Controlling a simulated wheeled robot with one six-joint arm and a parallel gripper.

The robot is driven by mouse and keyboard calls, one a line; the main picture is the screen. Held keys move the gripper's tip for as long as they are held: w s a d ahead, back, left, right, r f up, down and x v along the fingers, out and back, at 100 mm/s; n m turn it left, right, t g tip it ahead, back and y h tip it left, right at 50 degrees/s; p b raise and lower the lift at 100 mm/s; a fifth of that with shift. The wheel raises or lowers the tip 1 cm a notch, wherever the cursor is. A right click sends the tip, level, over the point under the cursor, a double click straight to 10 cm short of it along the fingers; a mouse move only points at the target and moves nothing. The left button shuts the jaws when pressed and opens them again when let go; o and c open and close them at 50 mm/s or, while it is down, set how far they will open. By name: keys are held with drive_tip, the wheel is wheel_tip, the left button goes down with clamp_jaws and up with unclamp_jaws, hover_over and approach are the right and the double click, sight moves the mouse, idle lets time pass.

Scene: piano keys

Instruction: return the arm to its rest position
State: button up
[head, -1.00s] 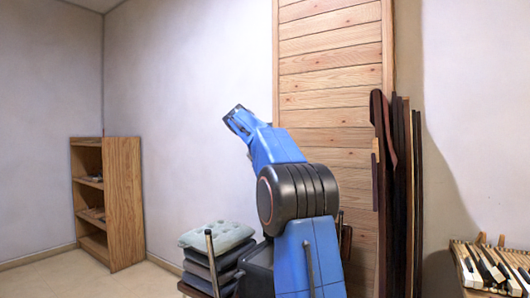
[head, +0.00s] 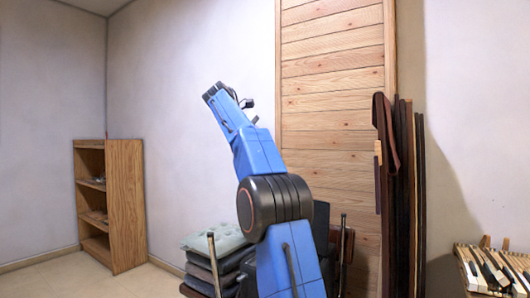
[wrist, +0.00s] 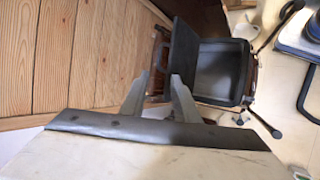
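My blue arm (head: 258,150) rises in the middle of the head view, bent at its dark round joint, with the upper part leaning up and to the left. Its end is in the air in front of the pale wall. In the wrist view, my gripper (wrist: 160,78) shows two grey fingers with a gap between them, and nothing is held. The fingers point toward a dark chair (wrist: 222,72) below; I cannot tell how far away it is. In the head view, the gripper is small and mostly hidden behind the wrist.
A stack of cushions (head: 216,239) sits beside my arm. Wooden panelling (head: 332,100) and dark upright boards (head: 403,200) stand behind and to the right. A wooden shelf (head: 125,205) stands at the left. Piano keys (head: 495,268) lie at the lower right. Open floor shows at the left.

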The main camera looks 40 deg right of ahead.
idle(0.4)
drive_tip(key=s+a+f+t+y, duration=0.4)
drive_tip(key=s+a+f+t, duration=0.1)
drive_tip(key=s+a+f, duration=1.25)
drive_tip(key=s+a+f+y, duration=0.1)
drive_tip(key=s+a+f, duration=0.3)
drive_tip(key=f, duration=0.5)
drive_tip(key=s+a+f+m+t+y, duration=0.1)
drive_tip(key=s+a+f, duration=0.3)
drive_tip(key=s+f, duration=0.5)
drive_tip(key=s+a+f+m+y, duration=0.1)
drive_tip(key=s+a+f+y, duration=0.1)
drive_tip(key=s+a+f, duration=0.3)
wheel_tip(320, 180, down, 4)
drive_tip(key=shift+s+r+t, duration=0.1)
drive_tip(key=shift+s+t, duration=0.3)
drive_tip(key=shift+s, duration=0.55)
